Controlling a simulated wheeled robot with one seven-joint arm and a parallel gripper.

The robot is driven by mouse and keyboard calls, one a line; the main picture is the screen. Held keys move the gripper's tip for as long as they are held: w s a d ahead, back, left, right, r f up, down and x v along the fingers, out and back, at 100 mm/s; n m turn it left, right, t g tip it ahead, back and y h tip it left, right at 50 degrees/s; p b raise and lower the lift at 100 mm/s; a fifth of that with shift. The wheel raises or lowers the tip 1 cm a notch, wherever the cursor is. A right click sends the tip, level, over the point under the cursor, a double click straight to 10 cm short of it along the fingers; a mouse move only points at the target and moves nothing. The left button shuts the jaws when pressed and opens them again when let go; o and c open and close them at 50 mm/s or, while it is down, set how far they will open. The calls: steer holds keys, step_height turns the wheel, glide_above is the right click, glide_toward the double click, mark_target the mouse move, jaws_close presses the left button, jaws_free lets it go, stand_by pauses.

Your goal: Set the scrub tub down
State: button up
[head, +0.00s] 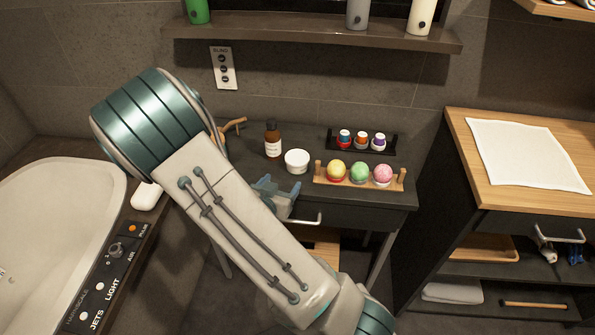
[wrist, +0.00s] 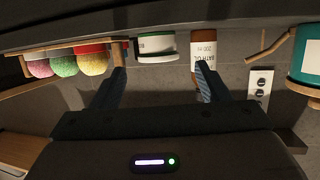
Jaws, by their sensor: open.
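The scrub tub (head: 297,161), a small white tub, stands upright on the dark vanity top (head: 345,193). In the wrist view, which is upside down, the tub (wrist: 157,47) shows a green band and lies ahead of the gap between my fingertips. My gripper (head: 278,192) is open and empty, in front of the tub, with its fingers apart. In the wrist view my gripper's fingertips (wrist: 162,70) do not clearly touch the tub. My arm hides part of the vanity's left side in the head view.
A brown bath oil bottle (head: 272,140) stands close left of the tub. A wooden holder with bath bombs (head: 359,173) is to the right, a black rack of small pots (head: 361,140) behind it. A teal container (wrist: 305,55) stands beyond the bottle. A shelf (head: 310,34) overhangs.

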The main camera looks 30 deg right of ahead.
mark_target(294, 168)
steer(key=x, duration=0.6)
steer(key=shift+d, duration=0.15)
steer(key=x, duration=0.5)
steer(key=shift+s+d, duration=0.1)
steer(key=shift+d, duration=0.1)
steer(key=c, duration=0.9)
steer(key=shift+r, duration=0.1)
